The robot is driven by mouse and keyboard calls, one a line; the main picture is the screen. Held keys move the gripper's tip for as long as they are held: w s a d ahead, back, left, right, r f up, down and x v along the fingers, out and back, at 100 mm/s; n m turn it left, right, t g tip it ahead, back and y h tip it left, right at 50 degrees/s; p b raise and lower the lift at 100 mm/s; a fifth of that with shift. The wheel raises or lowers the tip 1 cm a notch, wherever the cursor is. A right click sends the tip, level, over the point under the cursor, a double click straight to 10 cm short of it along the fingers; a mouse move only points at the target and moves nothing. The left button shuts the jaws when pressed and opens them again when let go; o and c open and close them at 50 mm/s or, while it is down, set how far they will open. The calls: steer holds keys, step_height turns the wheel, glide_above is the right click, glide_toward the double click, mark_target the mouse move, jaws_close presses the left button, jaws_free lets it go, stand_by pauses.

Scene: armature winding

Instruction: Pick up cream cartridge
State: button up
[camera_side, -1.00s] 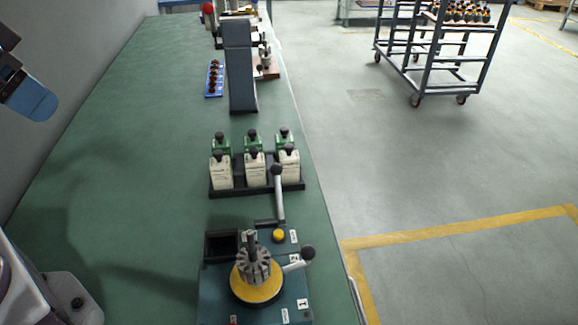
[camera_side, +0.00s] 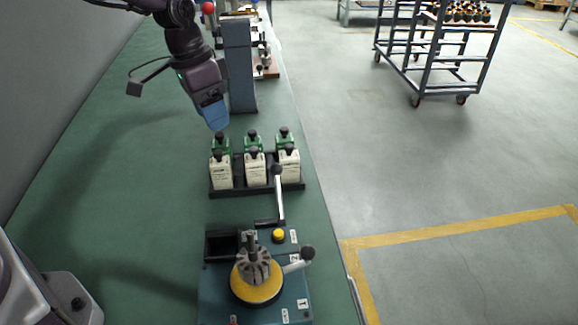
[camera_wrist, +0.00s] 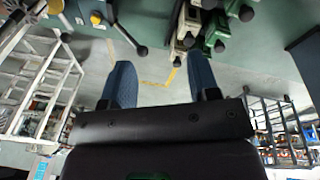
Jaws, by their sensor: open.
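Three cream cartridges, the left one (camera_side: 221,171), the middle one (camera_side: 255,170) and the right one (camera_side: 289,164), stand upright with dark knobs in the front row of a black rack (camera_side: 258,188). A row of green cartridges (camera_side: 253,141) stands behind them. My gripper (camera_side: 216,117) is above and behind the rack's left end, apart from the cartridges, its blue fingers pointing down. The wrist view shows my gripper (camera_wrist: 162,80) open, with nothing between its fingers. Cartridges show only partly at the top of that view.
A winding fixture (camera_side: 257,290) with a yellow disc and levers stands in front of the rack; one lever's knob (camera_side: 277,169) rises before the right cream cartridge. A grey upright block (camera_side: 240,62) stands behind. The green bench (camera_side: 130,200) is clear to the left.

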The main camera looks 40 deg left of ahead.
mark_target(286, 146)
steer(key=w+d+f+m+t+h, duration=0.1)
steer(key=w+f+m, duration=0.15)
steer(key=w, duration=0.35)
steer(key=w+d+f+m+t+h, duration=0.1)
steer(key=w+d+f+m, duration=0.1)
steer(key=w+m, duration=0.25)
steer(key=shift+n, duration=0.3)
steer(key=x, duration=0.8)
steer(key=a+x, duration=0.1)
steer(key=x, duration=0.3)
steer(key=shift+w+d+f, duration=0.1)
steer(key=shift+w+f, duration=0.1)
steer(key=shift+w, duration=0.15)
steer(key=c, duration=0.8)
